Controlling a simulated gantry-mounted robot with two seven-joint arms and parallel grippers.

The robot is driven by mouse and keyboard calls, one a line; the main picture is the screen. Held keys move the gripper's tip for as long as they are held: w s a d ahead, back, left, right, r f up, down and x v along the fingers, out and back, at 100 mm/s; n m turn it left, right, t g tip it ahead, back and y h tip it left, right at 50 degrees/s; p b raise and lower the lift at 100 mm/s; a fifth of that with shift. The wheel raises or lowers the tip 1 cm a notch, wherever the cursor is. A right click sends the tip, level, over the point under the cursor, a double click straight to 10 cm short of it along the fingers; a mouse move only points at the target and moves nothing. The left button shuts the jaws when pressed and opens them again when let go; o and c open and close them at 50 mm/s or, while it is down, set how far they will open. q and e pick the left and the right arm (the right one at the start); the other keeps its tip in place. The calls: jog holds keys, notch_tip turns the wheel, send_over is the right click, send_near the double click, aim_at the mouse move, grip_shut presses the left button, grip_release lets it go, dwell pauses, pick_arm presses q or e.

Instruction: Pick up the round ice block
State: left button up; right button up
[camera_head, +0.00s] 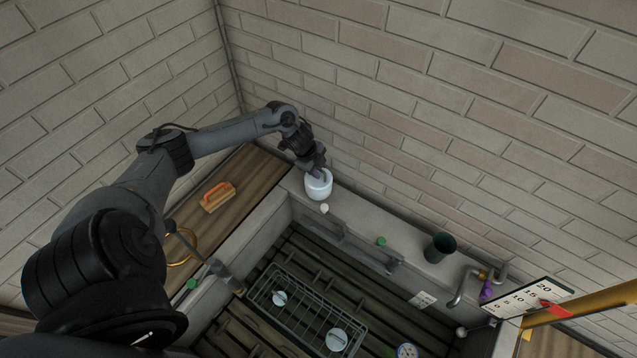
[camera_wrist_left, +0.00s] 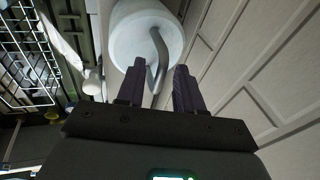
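A white round block (camera_head: 319,187), which looks like the round ice block, stands on the stone ledge (camera_head: 355,219) by the back wall. In the left wrist view the pale block (camera_wrist_left: 146,35) has a bent grey metal handle (camera_wrist_left: 158,62) at its face. My left gripper (camera_head: 318,170) is right at the block from above and behind, partly covering its top. In the left wrist view the two dark fingers of my left gripper (camera_wrist_left: 157,88) are spread apart. The handle's end lies between them; whether they touch it I cannot tell. My right gripper does not show.
A wire basket (camera_head: 306,305) with two smaller white round pieces sits in the slatted basin. A dark cup (camera_head: 439,248) and a bent pipe (camera_head: 466,287) stand along the ledge to the right. An orange-handled brush (camera_head: 217,197) lies on the wooden shelf at left.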

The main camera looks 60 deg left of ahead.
pick_arm(q)
jog(key=shift+w+f, duration=0.1)
jog(key=shift+f, duration=0.25)
grip_shut()
jog(key=shift+r, duration=0.1)
dwell(1.1)
